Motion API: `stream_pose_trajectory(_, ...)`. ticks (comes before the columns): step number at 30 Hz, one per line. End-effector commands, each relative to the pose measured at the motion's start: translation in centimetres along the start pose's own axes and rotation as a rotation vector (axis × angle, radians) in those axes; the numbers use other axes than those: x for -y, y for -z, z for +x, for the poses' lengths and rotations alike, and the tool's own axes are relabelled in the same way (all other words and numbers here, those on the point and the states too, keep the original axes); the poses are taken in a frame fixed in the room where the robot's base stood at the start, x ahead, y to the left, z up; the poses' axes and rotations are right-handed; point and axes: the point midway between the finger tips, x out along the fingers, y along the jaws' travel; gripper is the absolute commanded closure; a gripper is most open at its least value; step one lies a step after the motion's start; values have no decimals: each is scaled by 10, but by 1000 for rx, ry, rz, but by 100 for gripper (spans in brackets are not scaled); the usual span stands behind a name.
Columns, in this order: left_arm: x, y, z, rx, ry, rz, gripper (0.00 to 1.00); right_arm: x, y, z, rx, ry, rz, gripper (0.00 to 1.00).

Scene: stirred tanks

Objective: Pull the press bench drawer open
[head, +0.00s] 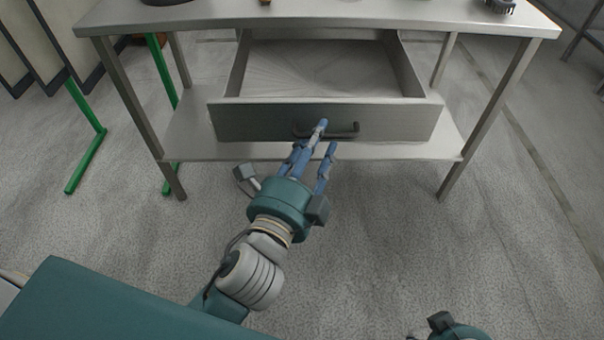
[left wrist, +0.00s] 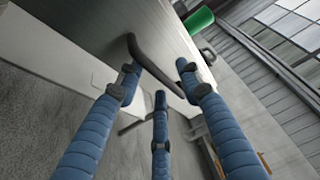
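The press bench drawer (head: 245,122) is a grey metal drawer standing well out from under the bench top, and its empty inside shows. Its dark bar handle (head: 345,130) is on the front face; the handle also shows in the left wrist view (left wrist: 152,62). My left gripper (head: 318,138) is at the handle, its blue fingers spread apart. One fingertip overlaps the handle in the head view; I cannot tell whether it touches. My right gripper (head: 455,328) only just shows at the bottom edge, and its fingers are hidden.
The grey bench (head: 300,14) has a lower shelf (head: 410,148) under the drawer. Small items, cut by the frame, stand on its top. Green metal legs (head: 86,160) stand on the floor to the left.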

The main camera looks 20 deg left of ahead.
Motion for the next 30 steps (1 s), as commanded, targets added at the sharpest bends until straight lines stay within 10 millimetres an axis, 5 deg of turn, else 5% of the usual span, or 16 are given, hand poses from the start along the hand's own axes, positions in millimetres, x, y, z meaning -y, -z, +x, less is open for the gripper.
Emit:
stream_pose_trajectory(10,-2,0,-26,-1,6,-2,65,0,-3,9,0,0,0,60)
stream_pose_trajectory(21,-7,1,-52,-2,-3,-6,65,2,19,13,-82,2,-3,60)
stream_pose_trajectory(30,-9,2,-71,-2,-2,-10,65,1,3,6,-14,0,-2,60)
